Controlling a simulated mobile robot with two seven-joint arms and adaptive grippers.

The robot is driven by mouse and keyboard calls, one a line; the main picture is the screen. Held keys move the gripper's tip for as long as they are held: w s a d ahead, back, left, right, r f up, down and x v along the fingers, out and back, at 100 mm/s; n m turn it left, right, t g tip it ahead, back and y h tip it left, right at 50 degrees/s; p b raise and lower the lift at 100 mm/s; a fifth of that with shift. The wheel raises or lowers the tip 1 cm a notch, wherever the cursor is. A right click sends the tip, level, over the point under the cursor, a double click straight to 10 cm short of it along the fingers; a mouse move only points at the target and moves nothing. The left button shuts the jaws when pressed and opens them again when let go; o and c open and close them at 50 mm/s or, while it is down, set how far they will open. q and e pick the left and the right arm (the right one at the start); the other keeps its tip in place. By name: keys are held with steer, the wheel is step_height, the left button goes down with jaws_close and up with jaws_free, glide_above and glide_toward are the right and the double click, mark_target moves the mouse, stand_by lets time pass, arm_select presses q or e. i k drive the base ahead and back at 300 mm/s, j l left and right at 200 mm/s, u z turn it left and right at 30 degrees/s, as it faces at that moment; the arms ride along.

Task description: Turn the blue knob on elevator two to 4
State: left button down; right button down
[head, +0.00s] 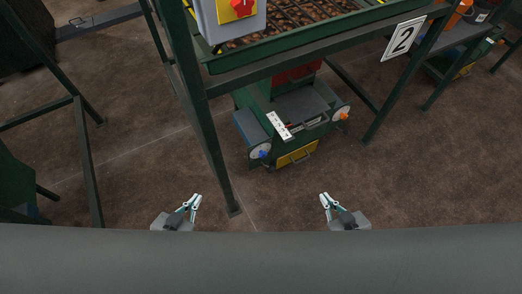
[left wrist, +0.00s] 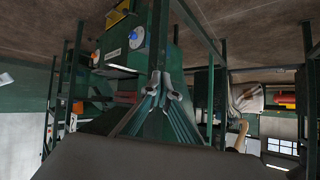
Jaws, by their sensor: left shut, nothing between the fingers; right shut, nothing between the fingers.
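The blue knob (head: 263,154) sits on a white dial at the lower left of a green machine (head: 250,118), which stands under the frame with the "2" sign (head: 403,39). The knob's setting is too small to read. The dial with its blue knob also shows in the left wrist view (left wrist: 137,37), upper middle. My left gripper (head: 197,199) is shut and empty, in front of and left of the knob, well apart from it. It also shows shut in the left wrist view (left wrist: 160,78). My right gripper (head: 325,198) is shut and empty, to the right of the knob and apart from it.
An orange knob (head: 343,116) sits on the machine's right side. A green frame leg (head: 215,150) stands left of the machine, close to the blue knob. A grey box with a red switch (head: 236,10) hangs above. The brown floor in front is clear.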

mark_target(263, 154)
steer(key=i+l+u, duration=0.25)
steer(key=l, duration=0.75)
steer(key=l+u, duration=0.3)
steer(key=l, duration=0.65)
steer(key=l+u, duration=0.25)
steer(key=l, duration=0.75)
steer(key=k+l+u, duration=0.1)
steer(key=l+u, duration=0.2)
steer(key=l, duration=0.75)
